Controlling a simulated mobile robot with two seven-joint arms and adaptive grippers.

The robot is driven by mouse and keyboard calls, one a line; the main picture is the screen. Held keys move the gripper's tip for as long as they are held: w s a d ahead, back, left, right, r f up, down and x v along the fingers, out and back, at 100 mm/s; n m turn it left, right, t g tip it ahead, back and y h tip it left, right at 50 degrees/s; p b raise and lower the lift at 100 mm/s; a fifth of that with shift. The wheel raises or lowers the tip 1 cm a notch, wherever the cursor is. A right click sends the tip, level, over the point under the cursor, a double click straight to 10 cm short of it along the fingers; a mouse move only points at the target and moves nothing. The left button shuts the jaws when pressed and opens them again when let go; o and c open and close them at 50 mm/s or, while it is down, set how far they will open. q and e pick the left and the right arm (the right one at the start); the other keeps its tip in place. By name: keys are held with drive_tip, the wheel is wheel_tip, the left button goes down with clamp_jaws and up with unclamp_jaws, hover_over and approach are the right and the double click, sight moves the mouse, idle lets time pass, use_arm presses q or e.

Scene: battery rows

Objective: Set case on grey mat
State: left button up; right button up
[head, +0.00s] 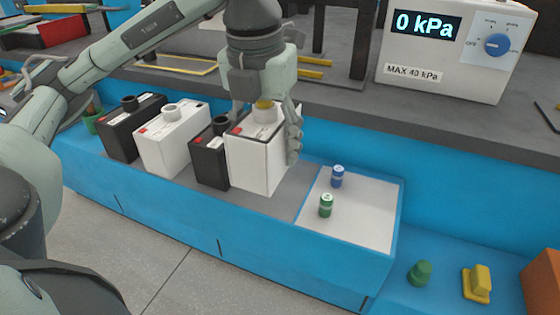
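A white case (258,160) with a white neck, a yellow top and a red mark stands at the right end of a row of cases. Its base looks to be at the grey mat (285,202); I cannot tell whether it touches. My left gripper (268,125) comes down from above, with one finger along the case's right side and the other at its left, and looks shut on it. To its left are a black case (211,165), another white case (165,150) and another black case (118,138). My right gripper is not in view.
Right of the grey mat is a white panel (345,220) with a blue cell (337,177) and a green cell (326,205). A pressure unit (440,60) reading 0 kPa stands behind. Green (420,272) and yellow (478,284) pieces lie at lower right.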

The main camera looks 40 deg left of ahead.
sight(284, 144)
use_arm(q)
drive_tip(key=w+f, duration=0.1)
drive_tip(key=w, duration=0.2)
drive_tip(key=w+f, duration=0.1)
drive_tip(key=shift+w+f, duration=0.15)
drive_tip(key=shift+f, duration=0.15)
wheel_tip(284, 144, down, 4)
drive_tip(key=shift+a+r, duration=0.1)
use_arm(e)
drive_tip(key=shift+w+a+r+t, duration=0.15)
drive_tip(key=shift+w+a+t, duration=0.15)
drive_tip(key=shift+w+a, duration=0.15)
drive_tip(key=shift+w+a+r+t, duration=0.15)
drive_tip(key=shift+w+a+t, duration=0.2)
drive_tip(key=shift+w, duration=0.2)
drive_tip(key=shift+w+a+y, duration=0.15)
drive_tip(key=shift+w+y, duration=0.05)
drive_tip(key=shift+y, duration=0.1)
use_arm(q)
drive_tip(key=shift+f+b, duration=0.2)
drive_tip(key=shift+b, duration=0.15)
drive_tip(key=o, duration=1.4)
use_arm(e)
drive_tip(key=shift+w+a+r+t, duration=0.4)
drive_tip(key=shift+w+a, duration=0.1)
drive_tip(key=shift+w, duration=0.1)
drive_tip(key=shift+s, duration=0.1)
